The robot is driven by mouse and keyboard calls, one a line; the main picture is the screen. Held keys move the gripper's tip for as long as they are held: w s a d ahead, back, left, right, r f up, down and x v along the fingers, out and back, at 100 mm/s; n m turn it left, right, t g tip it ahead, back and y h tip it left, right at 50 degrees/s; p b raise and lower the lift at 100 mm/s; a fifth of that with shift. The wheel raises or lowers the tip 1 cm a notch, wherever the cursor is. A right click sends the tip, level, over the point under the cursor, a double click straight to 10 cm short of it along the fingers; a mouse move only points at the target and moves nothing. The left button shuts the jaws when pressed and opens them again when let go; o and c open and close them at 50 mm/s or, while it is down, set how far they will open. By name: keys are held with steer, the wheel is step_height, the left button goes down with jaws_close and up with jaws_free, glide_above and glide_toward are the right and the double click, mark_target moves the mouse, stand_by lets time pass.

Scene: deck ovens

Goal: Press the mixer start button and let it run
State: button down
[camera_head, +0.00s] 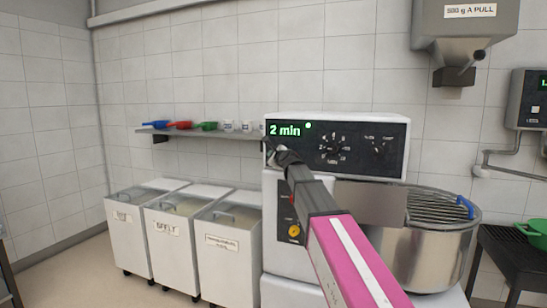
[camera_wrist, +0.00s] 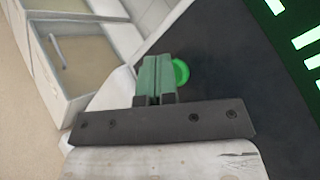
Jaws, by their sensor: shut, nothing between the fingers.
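The mixer (camera_head: 290,262) stands in the middle of the head view, with a black control panel (camera_head: 365,150) on top. Its display (camera_head: 285,130) reads "2 min" in green, with a small green light (camera_head: 308,125) beside it. My gripper (camera_head: 269,146) is shut and empty at the panel's left end, just below the display. In the wrist view a round green button (camera_wrist: 181,72) shows right beside my gripper's fingertips (camera_wrist: 158,60), partly hidden by them. I cannot tell whether they touch it. The head view hides this button behind my gripper.
A steel bowl (camera_head: 430,255) with a wire guard (camera_head: 440,208) sits at the mixer's right. A yellow button (camera_head: 294,231) is lower on the mixer's front. White bins (camera_head: 228,258) stand at left below a shelf (camera_head: 195,133) with scoops. A hopper (camera_head: 465,30) hangs at upper right.

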stand_by(0.4)
steer(key=shift+s+a, duration=0.3)
steer(key=shift+s, duration=0.5)
steer(key=s, duration=0.1)
steer(key=s+a, duration=0.1)
steer(key=s, duration=0.2)
steer(key=shift+s+a, duration=0.3)
steer(key=shift+a, duration=0.05)
stand_by(0.4)
